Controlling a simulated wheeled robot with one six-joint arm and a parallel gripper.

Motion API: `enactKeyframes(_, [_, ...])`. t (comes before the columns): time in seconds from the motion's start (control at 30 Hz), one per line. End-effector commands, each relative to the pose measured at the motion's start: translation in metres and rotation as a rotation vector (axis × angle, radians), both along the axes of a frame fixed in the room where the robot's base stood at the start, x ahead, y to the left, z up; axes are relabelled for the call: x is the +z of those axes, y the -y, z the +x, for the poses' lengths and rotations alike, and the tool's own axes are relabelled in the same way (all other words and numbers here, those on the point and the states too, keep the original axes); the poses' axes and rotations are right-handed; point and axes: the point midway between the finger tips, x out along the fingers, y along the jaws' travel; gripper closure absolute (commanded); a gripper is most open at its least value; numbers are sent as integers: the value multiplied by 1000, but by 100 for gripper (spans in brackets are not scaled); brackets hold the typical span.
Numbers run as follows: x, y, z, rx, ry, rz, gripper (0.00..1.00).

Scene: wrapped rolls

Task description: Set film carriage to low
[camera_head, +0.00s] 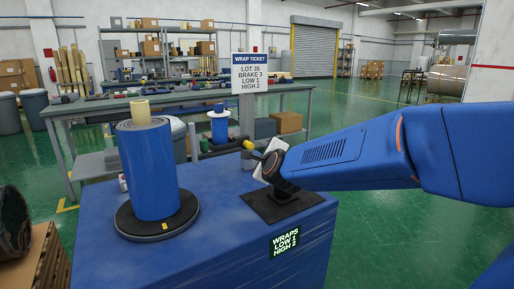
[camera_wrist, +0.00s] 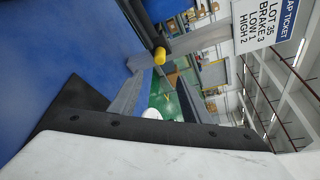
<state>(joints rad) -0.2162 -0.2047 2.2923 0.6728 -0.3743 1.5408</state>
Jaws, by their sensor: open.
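A dark lever with a yellow knob (camera_head: 249,144) sticks out on the far side of the blue machine top. The knob also shows in the wrist view (camera_wrist: 160,55). My gripper (camera_head: 268,165) is open above the black base plate (camera_head: 285,207), close to the right of the knob; I see nothing held. My arm hides much of what stands there, and I cannot clearly make out the film carriage. A blue wrapped roll (camera_head: 149,170) stands upright on a round black turntable (camera_head: 130,226). A ticket (camera_head: 250,73) reads lot 35, brake 3, low 1, high 2.
A green-lit display (camera_head: 285,242) on the machine's front shows wraps, low and high; its digits are hard to read. The blue top (camera_head: 215,190) is clear between turntable and plate. A workbench (camera_head: 95,104) with tools stands behind. A wooden pallet (camera_head: 42,262) is at lower left.

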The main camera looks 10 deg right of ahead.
Motion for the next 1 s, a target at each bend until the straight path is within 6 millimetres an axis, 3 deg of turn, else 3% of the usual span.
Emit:
enactKeyframes(0.27, [-7,1,28,1,-2,-3,57])
enactKeyframes(1.0, [-30,3,134,2,-2,-5,57])
